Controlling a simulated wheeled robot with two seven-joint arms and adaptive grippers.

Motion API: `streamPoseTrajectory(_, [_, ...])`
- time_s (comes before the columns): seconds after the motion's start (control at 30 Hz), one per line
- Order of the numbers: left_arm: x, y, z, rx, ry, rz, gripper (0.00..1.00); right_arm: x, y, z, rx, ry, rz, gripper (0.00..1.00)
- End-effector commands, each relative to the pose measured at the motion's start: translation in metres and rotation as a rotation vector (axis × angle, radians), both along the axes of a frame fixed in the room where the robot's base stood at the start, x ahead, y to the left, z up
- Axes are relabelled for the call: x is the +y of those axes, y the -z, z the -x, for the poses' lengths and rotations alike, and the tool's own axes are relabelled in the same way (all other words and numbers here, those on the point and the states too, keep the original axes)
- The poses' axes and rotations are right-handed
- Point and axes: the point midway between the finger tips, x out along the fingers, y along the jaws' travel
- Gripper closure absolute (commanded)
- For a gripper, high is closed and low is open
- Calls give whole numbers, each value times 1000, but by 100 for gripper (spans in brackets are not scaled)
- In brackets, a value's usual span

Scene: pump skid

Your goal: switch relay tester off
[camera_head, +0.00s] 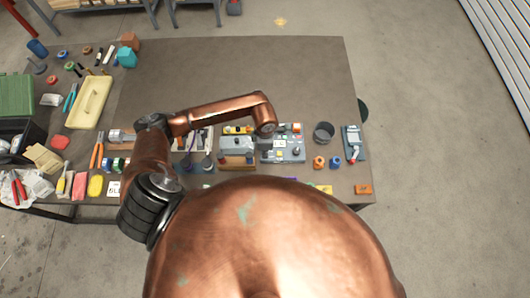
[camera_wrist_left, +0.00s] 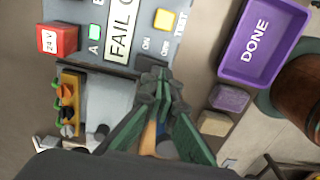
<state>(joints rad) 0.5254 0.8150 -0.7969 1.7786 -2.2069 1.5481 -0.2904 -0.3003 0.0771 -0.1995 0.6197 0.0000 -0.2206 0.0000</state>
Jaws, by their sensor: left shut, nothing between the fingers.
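The relay tester, a grey panel (camera_head: 290,150), sits near the table's front edge under my left wrist in the head view. The fingers hide part of the panel there. In the head view the left gripper is hidden behind the wrist. My right gripper is in neither view.
A purple DONE tray (camera_wrist_left: 250,42) lies beside the tester, with purple and tan blocks near it. A red 24 V block (camera_wrist_left: 57,40) is at the other side. A dark cup (camera_head: 324,133) and a meter (camera_head: 353,143) stand to the right. The table's back is clear.

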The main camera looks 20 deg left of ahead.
Motion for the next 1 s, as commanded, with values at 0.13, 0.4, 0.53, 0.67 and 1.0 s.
streamPoseTrajectory(0.13, [0,0,0,0,0,0,100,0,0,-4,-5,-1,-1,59])
streamPoseTrajectory(0.4, [0,0,0,0,0,0,100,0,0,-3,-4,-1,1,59])
streamPoseTrajectory(0.53, [0,0,0,0,0,0,100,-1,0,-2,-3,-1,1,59])
streamPoseTrajectory(0.67, [0,2,0,0,0,0,100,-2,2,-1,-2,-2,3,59])
streamPoseTrajectory(1.0, [0,7,0,0,0,0,100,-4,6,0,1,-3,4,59])
